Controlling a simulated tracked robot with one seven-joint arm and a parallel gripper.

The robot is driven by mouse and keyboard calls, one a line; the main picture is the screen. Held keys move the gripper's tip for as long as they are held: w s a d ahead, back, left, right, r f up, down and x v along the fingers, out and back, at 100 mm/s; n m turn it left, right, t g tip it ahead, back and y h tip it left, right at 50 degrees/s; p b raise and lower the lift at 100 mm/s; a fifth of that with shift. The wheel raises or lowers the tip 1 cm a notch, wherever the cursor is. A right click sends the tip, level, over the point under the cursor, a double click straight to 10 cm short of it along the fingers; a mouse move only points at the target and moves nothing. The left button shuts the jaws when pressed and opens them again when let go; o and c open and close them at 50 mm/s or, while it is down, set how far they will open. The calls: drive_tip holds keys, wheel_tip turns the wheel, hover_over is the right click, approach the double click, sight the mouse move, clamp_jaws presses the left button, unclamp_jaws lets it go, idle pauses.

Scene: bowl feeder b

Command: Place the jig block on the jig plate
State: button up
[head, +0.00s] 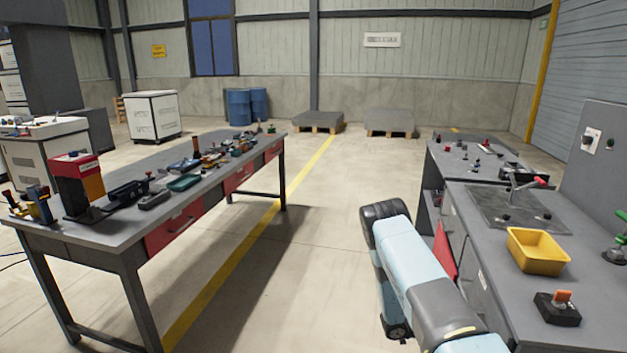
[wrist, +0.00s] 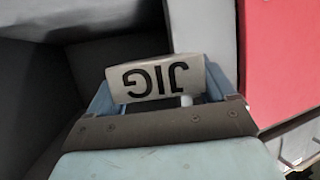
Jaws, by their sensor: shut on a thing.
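The jig block (wrist: 155,82) is a pale block with "JIG" in black letters, upside down in the wrist view. My gripper (wrist: 158,88) is shut on it, with a blue-grey finger at each side. In the head view my arm reaches out beside the right bench, and neither my gripper nor the block can be made out. A dark flat plate (head: 483,209) with a red-handled clamp (head: 522,186) lies on the right bench; it looks like the jig plate. My gripper is apart from it.
The right bench (head: 595,280) also bears a yellow bin (head: 538,251) and a black block with an orange switch (head: 558,308). A red panel (wrist: 278,60) is close at the right in the wrist view. The left workbench (head: 105,232) is crowded with tools. The aisle between is clear.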

drive_tip(key=w+a+r+n+t+y, duration=0.2)
drive_tip(key=a+r+n+t+y, duration=0.15)
drive_tip(key=r, duration=0.35)
drive_tip(key=w+a+r+n+t+y, duration=0.2)
drive_tip(key=r+n+t, duration=0.25)
drive_tip(key=r, duration=0.35)
drive_tip(key=w+a+r+n+t+y, duration=0.25)
drive_tip(key=r+n+t, duration=0.2)
drive_tip(key=r, duration=0.25)
drive_tip(key=s+a+r+n+y, duration=0.2)
drive_tip(key=a+r+n+y, duration=0.25)
drive_tip(key=a+r, duration=0.2)
drive_tip(key=s+a+f, duration=0.6)
drive_tip(key=a+f, duration=0.1)
drive_tip(key=a, duration=0.1)
drive_tip(key=shift+s+y, duration=0.2)
drive_tip(key=shift+y, duration=0.15)
